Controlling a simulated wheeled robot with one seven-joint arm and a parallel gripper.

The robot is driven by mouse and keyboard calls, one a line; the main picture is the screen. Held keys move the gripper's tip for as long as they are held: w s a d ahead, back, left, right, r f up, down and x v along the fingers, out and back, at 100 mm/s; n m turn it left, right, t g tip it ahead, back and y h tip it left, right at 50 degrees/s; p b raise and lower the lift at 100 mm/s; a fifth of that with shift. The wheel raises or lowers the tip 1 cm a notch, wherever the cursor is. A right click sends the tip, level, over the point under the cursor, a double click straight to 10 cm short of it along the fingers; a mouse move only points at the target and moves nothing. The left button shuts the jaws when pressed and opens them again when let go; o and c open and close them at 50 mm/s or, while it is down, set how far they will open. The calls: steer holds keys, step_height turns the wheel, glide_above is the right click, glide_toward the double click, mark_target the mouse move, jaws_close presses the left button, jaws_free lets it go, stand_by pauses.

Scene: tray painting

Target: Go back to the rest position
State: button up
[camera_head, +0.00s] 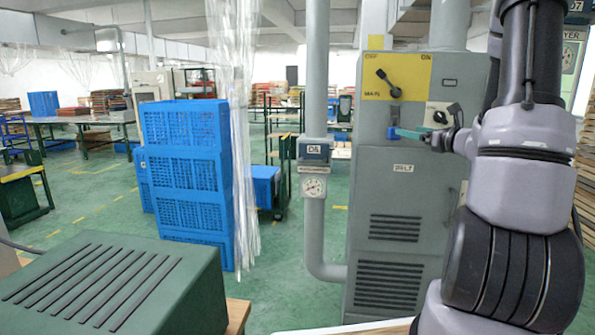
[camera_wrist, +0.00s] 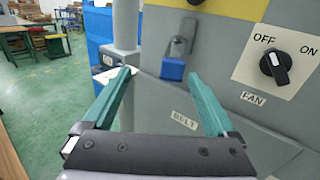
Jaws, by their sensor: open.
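My gripper (camera_head: 412,134) is in front of the grey cabinet (camera_head: 381,211), at the height just below its yellow panel. In the wrist view my gripper (camera_wrist: 160,76) is open, its two teal fingers spread with nothing held between them. A blue padlock (camera_wrist: 172,69) with a grey shackle hangs at the cabinet front, beyond and between the fingertips in that view.
The yellow panel (camera_head: 412,65) carries a black lever switch (camera_head: 388,83). A FAN knob (camera_wrist: 275,66) sits to its right. A grey pipe with a gauge (camera_head: 314,187) stands left of the cabinet. Stacked blue crates (camera_head: 187,165) and a green slotted box (camera_head: 115,285) are further left.

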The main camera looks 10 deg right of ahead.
steer(key=s+a+r+n+g+y, duration=0.25)
steer(key=a+n, duration=0.25)
steer(key=a, duration=0.3)
steer(key=s+a+r+n+g+y, duration=0.25)
steer(key=s+a+n+g, duration=0.2)
steer(key=a, duration=0.35)
steer(key=s+a+n+g+h, duration=0.2)
steer(key=s+a+n+g, duration=0.2)
steer(key=s+a+n, duration=0.6)
steer(key=s+d+r+n+t+h, duration=0.1)
steer(key=s+d+r+n+h, duration=0.1)
steer(key=s+d+n+h, duration=0.4)
steer(key=s+n, duration=0.2)
steer(key=s, duration=0.2)
steer(key=shift+s+d+h, duration=0.15)
steer(key=shift+d+h, duration=0.05)
steer(key=shift+h, duration=0.1)
